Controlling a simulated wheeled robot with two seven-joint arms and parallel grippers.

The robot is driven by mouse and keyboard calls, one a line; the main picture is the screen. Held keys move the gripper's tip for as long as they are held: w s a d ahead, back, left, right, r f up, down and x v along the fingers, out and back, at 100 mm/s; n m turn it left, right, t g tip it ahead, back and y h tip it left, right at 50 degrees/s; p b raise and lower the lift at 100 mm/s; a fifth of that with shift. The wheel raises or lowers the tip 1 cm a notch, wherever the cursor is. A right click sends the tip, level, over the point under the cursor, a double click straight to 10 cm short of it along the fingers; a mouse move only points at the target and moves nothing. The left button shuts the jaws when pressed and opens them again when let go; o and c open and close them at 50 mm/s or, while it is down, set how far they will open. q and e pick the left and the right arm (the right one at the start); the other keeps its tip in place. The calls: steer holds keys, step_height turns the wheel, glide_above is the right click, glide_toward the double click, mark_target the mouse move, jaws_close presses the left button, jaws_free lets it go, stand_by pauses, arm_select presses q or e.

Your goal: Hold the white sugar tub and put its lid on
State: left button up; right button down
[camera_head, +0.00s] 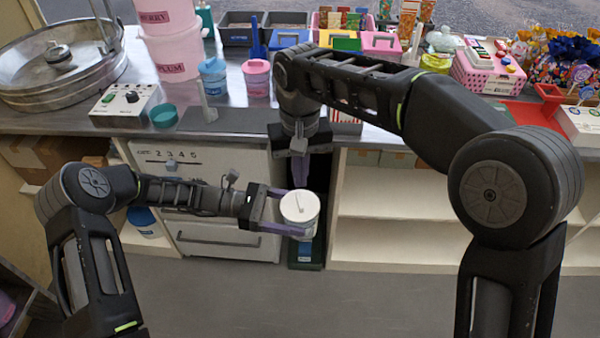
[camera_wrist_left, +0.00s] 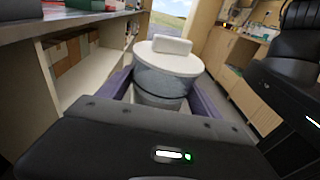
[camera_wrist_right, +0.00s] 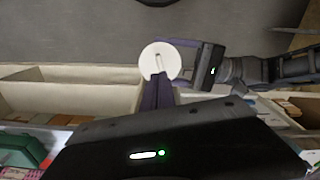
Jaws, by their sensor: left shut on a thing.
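The white sugar tub (camera_wrist_left: 160,85) is upright between the purple fingers of my left gripper (camera_head: 284,208), which is shut on it in front of the counter. The white lid (camera_head: 299,206) with its bar handle lies flat on top of the tub; I see no clear gap under it. The lid also shows in the left wrist view (camera_wrist_left: 168,58) and the right wrist view (camera_wrist_right: 159,61). My right gripper (camera_head: 299,181) points down behind and above the lid, its fingers together and empty. It appears apart from the lid handle. The tub's lower part is partly hidden by fingers.
Open shelves (camera_head: 395,195) and a white drawer cabinet (camera_head: 215,215) stand just behind the tub. The floor in front is clear.

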mark_target(300, 200)
arm_select(q)
steer(key=shift+r, duration=0.1)
arm_select(e)
steer(key=shift+f, duration=0.15)
steer(key=shift+f, duration=2.55)
steer(key=shift+r, duration=0.1)
steer(key=shift+r, duration=2.55)
